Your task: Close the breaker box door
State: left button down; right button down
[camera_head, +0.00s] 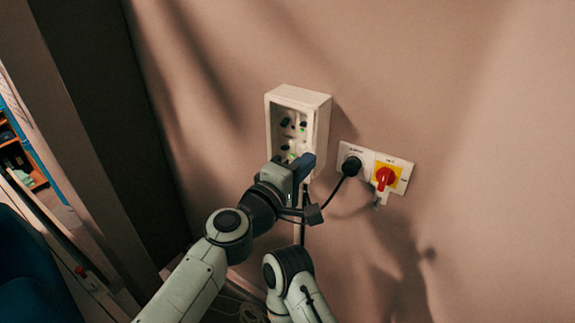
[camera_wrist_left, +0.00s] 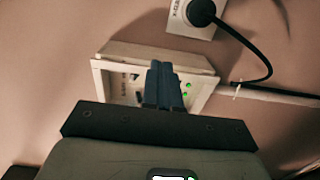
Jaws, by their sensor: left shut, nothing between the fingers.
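The breaker box (camera_head: 323,115) is a cream box on the wall. Its front shows a recessed panel with dark switches and green lights, so the front is uncovered. I cannot make out the door as a separate piece; part of the box's lower area is hidden behind my gripper. My left gripper (camera_head: 304,166) is shut and empty, at the lower front of the box. In the left wrist view its dark blue fingers (camera_wrist_left: 163,86) lie together over the panel of the box (camera_wrist_left: 112,80); I cannot tell whether they touch it. My right gripper is not in view.
Right of the box is a wall plate with a black plug (camera_head: 351,166) and cable, and a red rotary switch (camera_head: 385,177) on yellow. The cable passes close to my gripper. A dark doorway edge and shelves (camera_head: 18,150) are at left. The wall above is clear.

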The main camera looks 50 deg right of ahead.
pick_arm(q)
jog(key=shift+s+d, duration=0.25)
jog(key=shift+d, duration=0.55)
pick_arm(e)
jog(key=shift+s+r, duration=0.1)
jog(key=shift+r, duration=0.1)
